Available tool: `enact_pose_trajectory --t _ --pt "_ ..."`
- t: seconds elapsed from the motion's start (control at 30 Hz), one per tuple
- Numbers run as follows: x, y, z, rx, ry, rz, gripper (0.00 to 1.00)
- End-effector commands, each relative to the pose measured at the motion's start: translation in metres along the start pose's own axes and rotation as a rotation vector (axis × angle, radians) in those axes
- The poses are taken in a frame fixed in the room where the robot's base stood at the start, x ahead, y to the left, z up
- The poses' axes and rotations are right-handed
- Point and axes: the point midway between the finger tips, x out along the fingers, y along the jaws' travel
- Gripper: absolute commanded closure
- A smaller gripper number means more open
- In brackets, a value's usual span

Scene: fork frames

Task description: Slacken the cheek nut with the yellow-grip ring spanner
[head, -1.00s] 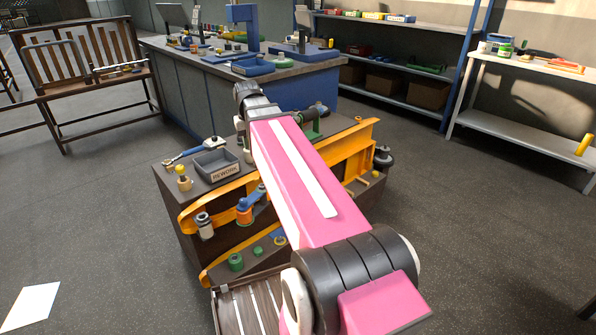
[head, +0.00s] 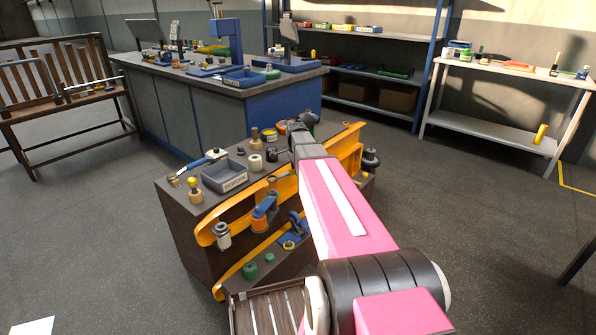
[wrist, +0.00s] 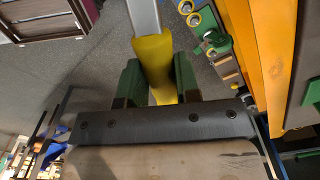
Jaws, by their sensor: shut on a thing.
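In the wrist view, my gripper (wrist: 158,85) has its green fingers shut on the yellow grip of the ring spanner (wrist: 153,62). The grey shank runs from the grip out of the top of the picture, so the ring end does not show. In the head view my arm covers the middle right of the low dark bench (head: 190,225), and I cannot make out the spanner there. An orange frame (head: 228,213) with fittings along it stands on the bench. I cannot tell which fitting is the cheek nut.
A grey labelled tray (head: 225,178), a blue-handled tool (head: 208,160) and a yellow-topped peg (head: 195,190) sit on the bench top. A blue-and-orange fitting (head: 264,208) is on the near side. A larger workbench (head: 185,110) stands behind.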

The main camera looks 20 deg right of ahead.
Motion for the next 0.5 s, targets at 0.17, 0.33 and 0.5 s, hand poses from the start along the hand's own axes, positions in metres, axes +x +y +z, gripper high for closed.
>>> enact_pose_trajectory --t 0.17,0.33,0.5 --pt "0.0053 -0.0026 -0.0037 0.046 0.001 0.0 1.0" --pt "0.005 -0.0023 -0.0033 0.045 0.001 -0.001 1.0" --pt "0.0058 -0.0023 -0.003 0.044 0.0 0.0 1.0"
